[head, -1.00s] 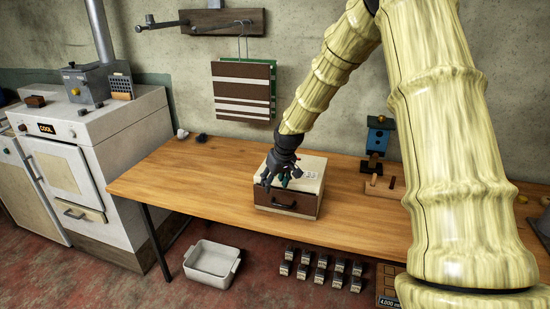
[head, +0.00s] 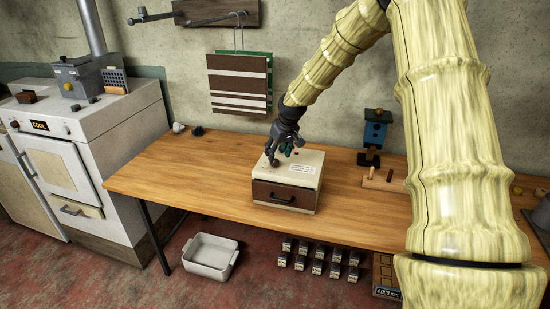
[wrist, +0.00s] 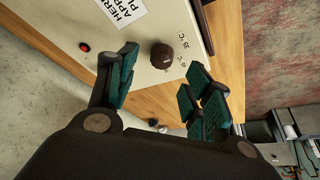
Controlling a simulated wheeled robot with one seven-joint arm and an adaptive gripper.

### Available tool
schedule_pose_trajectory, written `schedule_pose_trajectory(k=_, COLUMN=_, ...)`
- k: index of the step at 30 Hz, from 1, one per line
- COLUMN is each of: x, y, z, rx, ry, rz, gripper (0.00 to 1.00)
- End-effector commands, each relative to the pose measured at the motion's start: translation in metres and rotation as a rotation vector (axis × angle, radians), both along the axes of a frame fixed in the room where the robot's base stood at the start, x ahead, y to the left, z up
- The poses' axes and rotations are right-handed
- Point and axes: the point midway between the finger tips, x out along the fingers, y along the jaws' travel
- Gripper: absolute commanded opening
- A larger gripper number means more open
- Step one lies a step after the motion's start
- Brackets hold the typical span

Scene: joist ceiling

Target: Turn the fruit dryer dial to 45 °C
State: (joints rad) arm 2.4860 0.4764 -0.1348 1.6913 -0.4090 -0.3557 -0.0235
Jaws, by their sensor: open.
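The fruit dryer appears to be the cream box (head: 312,160) with a brown front and dark handle, standing on the wooden table. The dial also shows small in the head view (head: 274,161). My gripper (wrist: 163,74) is open, with one teal-padded finger on each side, just short of the dial. Nothing is between the pads. In the head view my gripper (head: 284,150) is above the box's back left.
A red button (wrist: 84,46) and a partly cut-off white label (wrist: 122,8) are on the box top.

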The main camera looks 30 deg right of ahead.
Motion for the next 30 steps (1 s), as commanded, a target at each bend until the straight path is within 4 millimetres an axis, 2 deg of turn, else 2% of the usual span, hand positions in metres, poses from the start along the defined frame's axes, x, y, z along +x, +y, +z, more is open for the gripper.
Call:
schedule_pose_trajectory(k=6, x=0.01, y=0.0, z=-0.023, rx=0.0, ry=0.001, rz=0.001, gripper=0.51)
schedule_pose_trajectory(k=12, x=0.016, y=0.001, z=-0.037, rx=0.0, ry=0.0, rz=0.002, gripper=0.51)
schedule_pose_trajectory(k=26, x=0.019, y=0.0, z=-0.043, rx=0.0, ry=-0.001, rz=0.002, gripper=0.51)
schedule_pose_trajectory(k=30, x=0.019, y=0.0, z=-0.043, rx=0.0, ry=-0.001, rz=0.002, gripper=0.25)
